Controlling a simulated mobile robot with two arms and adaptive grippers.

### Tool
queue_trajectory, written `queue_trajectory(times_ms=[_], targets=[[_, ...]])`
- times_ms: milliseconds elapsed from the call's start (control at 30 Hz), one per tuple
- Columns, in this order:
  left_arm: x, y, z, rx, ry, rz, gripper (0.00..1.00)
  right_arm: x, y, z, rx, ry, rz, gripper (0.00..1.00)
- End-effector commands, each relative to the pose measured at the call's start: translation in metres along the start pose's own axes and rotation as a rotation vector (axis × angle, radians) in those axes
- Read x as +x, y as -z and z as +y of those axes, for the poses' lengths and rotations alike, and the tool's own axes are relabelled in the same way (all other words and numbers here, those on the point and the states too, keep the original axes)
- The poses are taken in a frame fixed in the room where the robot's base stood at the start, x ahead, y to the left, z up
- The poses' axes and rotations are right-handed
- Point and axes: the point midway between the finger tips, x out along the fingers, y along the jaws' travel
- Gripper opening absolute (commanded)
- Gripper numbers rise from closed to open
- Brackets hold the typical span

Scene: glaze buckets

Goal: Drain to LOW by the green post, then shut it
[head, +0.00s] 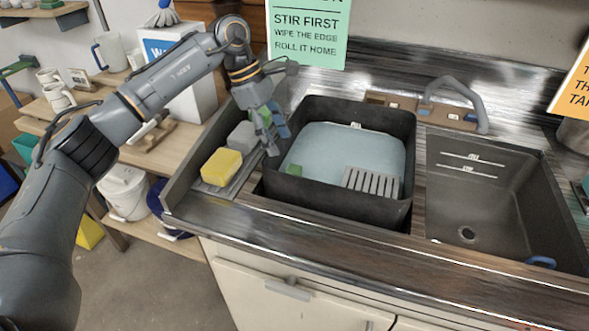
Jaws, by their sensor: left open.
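A dark basin (390,120) on the left side of the sink unit holds pale blue liquid (345,145). A small green piece (293,170), perhaps the top of the green post, shows at the liquid's left edge. A small label shows on the basin's back wall; its text is too small to read. No drain or valve of this basin shows clearly. My left gripper (277,140) is open and empty, pointing down over the basin's left rim, beside the sponges. My right gripper is not in view.
A tray at left holds a yellow sponge (221,166) and a grey block (242,136). A slotted grey plate (371,182) is at the basin's front right. A faucet (458,95) stands behind.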

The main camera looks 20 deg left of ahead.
Motion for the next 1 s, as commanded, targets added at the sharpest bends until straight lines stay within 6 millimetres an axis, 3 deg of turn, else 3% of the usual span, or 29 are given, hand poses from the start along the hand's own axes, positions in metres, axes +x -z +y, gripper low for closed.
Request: queue_trajectory(times_ms=[67, 167, 433, 600, 900, 1000], targets=[[0.019, -0.001, -0.001, 0.000, 0.006, 0.000, 0.53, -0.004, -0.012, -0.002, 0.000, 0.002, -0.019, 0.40], [0.041, -0.001, -0.001, 0.000, 0.005, -0.001, 0.53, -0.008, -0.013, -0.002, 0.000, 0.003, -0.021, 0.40], [0.086, -0.001, -0.001, 0.000, 0.002, -0.001, 0.53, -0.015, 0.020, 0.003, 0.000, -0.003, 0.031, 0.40], [0.099, -0.002, 0.000, 0.000, 0.000, -0.003, 0.53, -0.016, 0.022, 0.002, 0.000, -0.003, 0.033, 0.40], [0.102, -0.001, 0.000, 0.000, 0.000, -0.002, 0.53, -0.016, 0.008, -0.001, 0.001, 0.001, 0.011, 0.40], [0.102, -0.001, 0.000, 0.000, 0.000, -0.002, 0.34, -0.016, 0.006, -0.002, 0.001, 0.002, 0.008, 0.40]])
